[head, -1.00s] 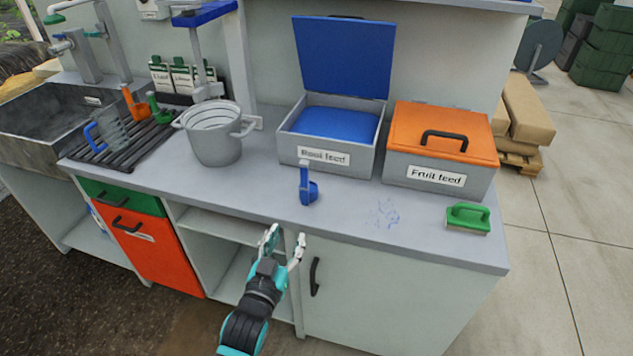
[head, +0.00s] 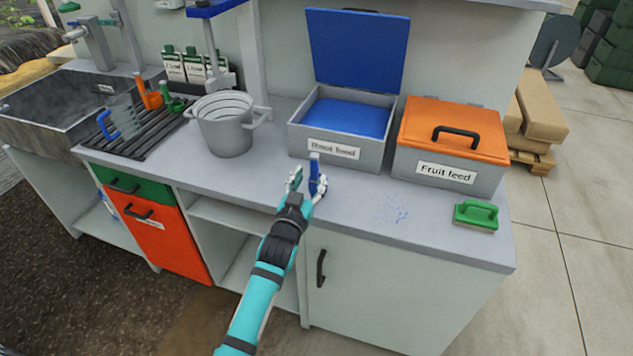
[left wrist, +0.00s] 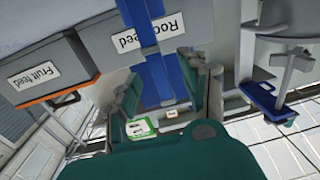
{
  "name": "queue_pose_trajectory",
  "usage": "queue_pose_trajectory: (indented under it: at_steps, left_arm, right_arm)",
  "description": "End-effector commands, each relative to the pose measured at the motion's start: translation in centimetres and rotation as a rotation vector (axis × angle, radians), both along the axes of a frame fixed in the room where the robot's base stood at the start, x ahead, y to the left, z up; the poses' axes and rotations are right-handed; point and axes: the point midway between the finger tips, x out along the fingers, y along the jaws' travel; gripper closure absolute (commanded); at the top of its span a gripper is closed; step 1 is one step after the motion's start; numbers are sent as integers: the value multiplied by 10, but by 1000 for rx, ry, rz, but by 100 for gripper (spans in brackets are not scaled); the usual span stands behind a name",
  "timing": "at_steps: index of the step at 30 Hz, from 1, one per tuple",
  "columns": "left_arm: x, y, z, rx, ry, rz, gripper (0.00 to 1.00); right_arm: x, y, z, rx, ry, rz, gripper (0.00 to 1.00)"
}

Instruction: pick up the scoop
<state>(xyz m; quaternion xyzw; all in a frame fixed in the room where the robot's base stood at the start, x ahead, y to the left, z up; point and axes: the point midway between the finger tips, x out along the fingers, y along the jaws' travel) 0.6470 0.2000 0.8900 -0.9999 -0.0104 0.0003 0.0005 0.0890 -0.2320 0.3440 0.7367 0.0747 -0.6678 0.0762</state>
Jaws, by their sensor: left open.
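The blue scoop (head: 315,174) stands on the counter in front of the grey box labelled "Root feed" (head: 334,151), its handle pointing up. My left gripper (head: 307,184) is open at the scoop, with its fingers close about it and partly covering its lower part. In the left wrist view, a blue upright shape that looks like the scoop (left wrist: 153,72) shows between the two open fingers of my left gripper (left wrist: 168,88). Whether a finger touches it I cannot tell. My right gripper is not in view.
The Root feed box has its blue lid (head: 357,50) open. A closed Fruit feed box (head: 446,172) with an orange lid and a green brush (head: 476,214) are to the right. A grey bucket (head: 225,135) stands left. Blue specks (head: 393,210) mark the otherwise clear front counter.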

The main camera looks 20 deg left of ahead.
Motion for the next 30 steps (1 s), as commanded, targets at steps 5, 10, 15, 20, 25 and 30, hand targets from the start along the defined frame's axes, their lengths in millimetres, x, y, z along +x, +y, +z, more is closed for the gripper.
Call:
queue_pose_trajectory:
  at_steps: [5, 10, 15, 20, 25, 30]
  left_arm:
    - [29, -2, 5, -2, -1, 0, 56]
    - [44, -1, 3, -1, -1, 0, 56]
    - [45, -1, 3, -1, -1, 0, 56]
    - [45, -1, 3, -1, -1, 0, 68]
    - [45, -1, 3, -1, -1, 0, 90]
    - [45, -1, 3, -1, -1, 0, 100]
  right_arm:
    - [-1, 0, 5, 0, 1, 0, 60]
    - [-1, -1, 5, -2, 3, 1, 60]
    - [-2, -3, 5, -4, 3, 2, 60]
    - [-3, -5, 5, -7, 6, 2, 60]
    - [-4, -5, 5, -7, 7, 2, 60]
    - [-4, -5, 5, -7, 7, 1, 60]
